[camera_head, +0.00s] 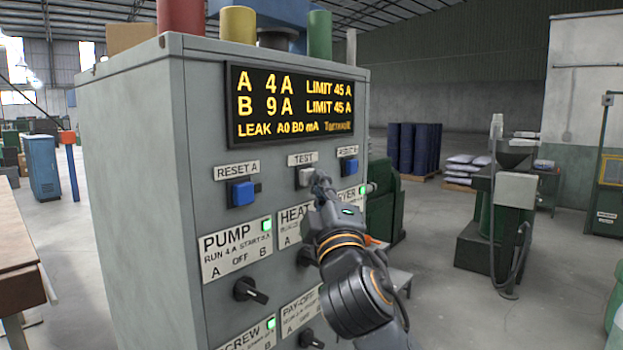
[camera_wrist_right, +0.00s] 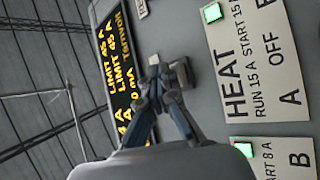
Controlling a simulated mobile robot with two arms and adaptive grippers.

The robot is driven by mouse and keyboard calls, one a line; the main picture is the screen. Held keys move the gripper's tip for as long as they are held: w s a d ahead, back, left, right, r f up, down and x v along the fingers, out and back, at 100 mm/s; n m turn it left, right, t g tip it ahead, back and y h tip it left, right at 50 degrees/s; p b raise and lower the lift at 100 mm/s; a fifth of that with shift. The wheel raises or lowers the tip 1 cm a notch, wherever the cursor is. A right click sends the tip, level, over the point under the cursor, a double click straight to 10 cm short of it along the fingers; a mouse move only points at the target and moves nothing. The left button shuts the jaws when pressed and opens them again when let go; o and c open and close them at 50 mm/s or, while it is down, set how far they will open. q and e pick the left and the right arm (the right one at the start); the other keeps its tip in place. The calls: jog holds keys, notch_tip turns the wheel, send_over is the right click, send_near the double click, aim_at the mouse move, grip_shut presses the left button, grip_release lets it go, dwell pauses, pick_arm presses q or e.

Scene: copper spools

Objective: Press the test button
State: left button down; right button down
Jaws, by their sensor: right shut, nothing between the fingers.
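The test button (camera_head: 305,177) is a pale grey square button under the "TEST" label (camera_head: 301,159) on the front of a grey control cabinet. My right gripper (camera_head: 319,182) is shut and empty, with its fingertips at the button's right edge in the head view. I cannot tell whether they touch it. In the right wrist view the closed fingertips (camera_wrist_right: 155,72) point at the panel beside the display and hide most of what lies behind them. My left gripper is not in view.
Blue buttons, "RESET A" (camera_head: 243,192) and another (camera_head: 349,166), flank the test button. Above is a lit display (camera_head: 291,103) reading A 4 A, B 9 A. Below are rotary switches such as the pump knob (camera_head: 250,290), with green lamps.

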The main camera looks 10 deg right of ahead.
jog(key=shift+s+d, duration=0.45)
jog(key=shift+s, duration=0.15)
jog(key=s+d, duration=0.1)
jog(key=s, duration=0.1)
jog(key=s+d+p, duration=0.1)
jog(key=s+d, duration=0.1)
dwell(0.3)
dwell(0.5)
